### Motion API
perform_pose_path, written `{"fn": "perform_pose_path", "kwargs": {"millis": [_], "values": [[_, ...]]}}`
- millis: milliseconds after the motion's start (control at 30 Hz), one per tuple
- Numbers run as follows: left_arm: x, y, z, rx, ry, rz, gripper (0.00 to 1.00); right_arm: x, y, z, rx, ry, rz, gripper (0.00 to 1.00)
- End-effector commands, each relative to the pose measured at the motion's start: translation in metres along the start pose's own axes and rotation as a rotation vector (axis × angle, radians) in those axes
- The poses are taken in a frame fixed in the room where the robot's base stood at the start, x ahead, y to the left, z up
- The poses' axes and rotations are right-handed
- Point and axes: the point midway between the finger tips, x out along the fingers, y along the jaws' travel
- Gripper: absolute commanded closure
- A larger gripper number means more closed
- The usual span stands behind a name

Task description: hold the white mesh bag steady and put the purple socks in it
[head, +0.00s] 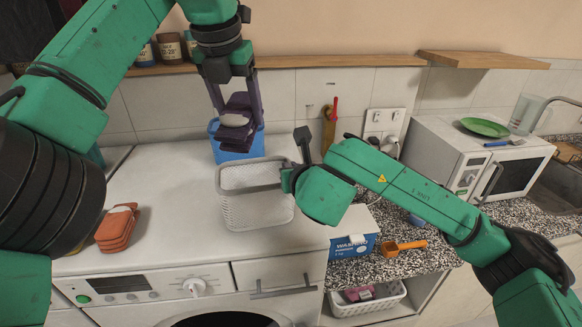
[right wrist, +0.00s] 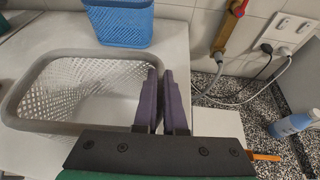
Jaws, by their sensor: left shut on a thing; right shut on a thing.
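The white mesh bag (head: 258,213) stands open-topped, like a basket, on the white washer top. It also shows in the right wrist view (right wrist: 60,92), where its visible inside looks empty. My right gripper (head: 285,180) is shut on the bag's right rim; its fingers straddle that rim in the right wrist view (right wrist: 160,98). My left gripper (head: 237,120) is shut on the purple socks (head: 238,103), a dark purple folded bundle with a paler grey patch. It holds them up behind the bag, in front of the blue basket.
A blue basket (head: 240,153) stands behind the bag against the tiles. Orange folded cloths (head: 117,228) lie at left. A blue and white washing box (head: 352,247) and an orange scoop (head: 404,247) sit at right.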

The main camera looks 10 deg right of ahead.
Motion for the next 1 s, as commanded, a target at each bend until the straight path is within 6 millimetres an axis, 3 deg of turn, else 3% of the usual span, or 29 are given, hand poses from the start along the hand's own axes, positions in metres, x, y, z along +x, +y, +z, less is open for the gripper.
{"fn": "perform_pose_path", "kwargs": {"millis": [167,533,833,867,933,1000], "values": [[0.006,0.001,-0.002,-0.085,-0.006,0.025,0.83,0.000,0.000,0.000,0.000,0.000,0.000,1.00],[0.052,0.001,-0.018,-0.083,-0.004,0.022,0.83,0.000,0.000,0.000,0.000,0.000,0.000,1.00],[0.058,0.000,-0.020,-0.083,-0.006,0.022,0.83,0.000,0.000,0.000,0.000,0.000,0.000,1.00],[0.058,0.000,-0.020,-0.083,-0.006,0.022,0.25,0.000,0.000,0.000,0.000,0.000,0.000,1.00],[0.058,0.000,-0.020,-0.083,-0.006,0.022,0.00,0.000,0.000,0.000,0.000,0.000,0.000,1.00],[0.057,0.000,-0.020,-0.083,-0.006,0.022,0.00,0.000,0.000,0.000,0.000,0.000,0.000,1.00]]}}
